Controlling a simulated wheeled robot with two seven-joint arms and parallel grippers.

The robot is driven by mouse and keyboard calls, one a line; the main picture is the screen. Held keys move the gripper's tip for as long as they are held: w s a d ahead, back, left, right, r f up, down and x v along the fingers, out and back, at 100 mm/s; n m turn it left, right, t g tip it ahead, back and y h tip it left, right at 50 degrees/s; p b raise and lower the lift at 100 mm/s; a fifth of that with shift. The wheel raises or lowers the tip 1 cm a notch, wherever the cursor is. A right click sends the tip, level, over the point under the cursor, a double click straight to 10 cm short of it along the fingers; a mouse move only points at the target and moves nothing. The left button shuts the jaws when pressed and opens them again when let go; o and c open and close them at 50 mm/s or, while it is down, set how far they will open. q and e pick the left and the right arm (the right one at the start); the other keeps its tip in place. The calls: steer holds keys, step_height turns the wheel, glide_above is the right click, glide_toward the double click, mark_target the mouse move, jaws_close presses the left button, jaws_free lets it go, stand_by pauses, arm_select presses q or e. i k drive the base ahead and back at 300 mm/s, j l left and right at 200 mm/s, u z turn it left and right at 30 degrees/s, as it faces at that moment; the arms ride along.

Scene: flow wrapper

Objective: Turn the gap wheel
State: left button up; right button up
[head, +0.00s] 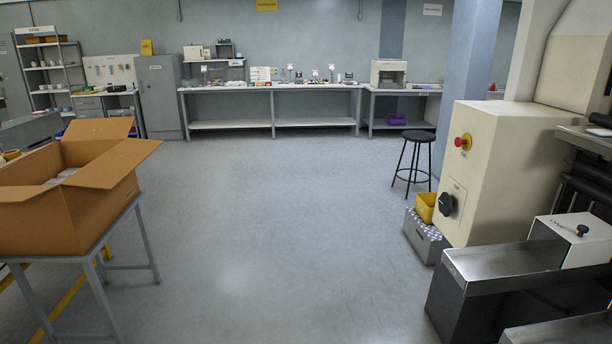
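The cream flow wrapper machine (510,160) stands at the right edge, partly cut off by the frame. A small black handle (582,229) stands on top of a white box (570,238) by the machine's metal trough. I cannot tell which of these is the gap wheel, as the labels are too small to read. Neither of my grippers is in view.
A metal chute (505,262) juts out at the lower right. A grey crate (424,238) with a yellow bin (425,207) and a black stool (416,150) stand beside the machine. An open cardboard box (70,205) sits on a table at left. The middle floor is clear.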

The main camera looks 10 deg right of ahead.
mark_target(446, 204)
steer(key=i+z, duration=0.15)
steer(key=i, duration=0.35)
steer(key=i+j+z, duration=0.15)
steer(key=i, duration=0.35)
steer(key=i+j+z, duration=0.15)
steer(key=i, duration=0.35)
steer(key=i+j+z, duration=0.1)
steer(key=i+j, duration=0.2)
steer(key=i, duration=0.15)
